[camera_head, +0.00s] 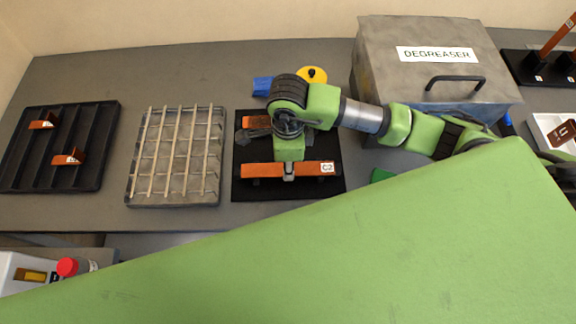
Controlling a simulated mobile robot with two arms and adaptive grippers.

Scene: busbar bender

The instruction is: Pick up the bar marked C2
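The bar marked C2 (257,170) is a copper-coloured bar with a white label near its right end. It lies level over the black mat (330,189) in the middle of the table. My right gripper (289,171) points down over the middle of this bar, with a grey fingertip against or just in front of it. The far finger is hidden behind the palm, so I cannot tell whether it is shut. My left gripper is not in view.
Another copper bar (255,122) lies behind, partly hidden by my arm. A wire rack (133,188) and a black slotted tray (18,186) with two short bars stand left. A grey degreaser box (376,60) stands back right. A large green part of mine covers the foreground.

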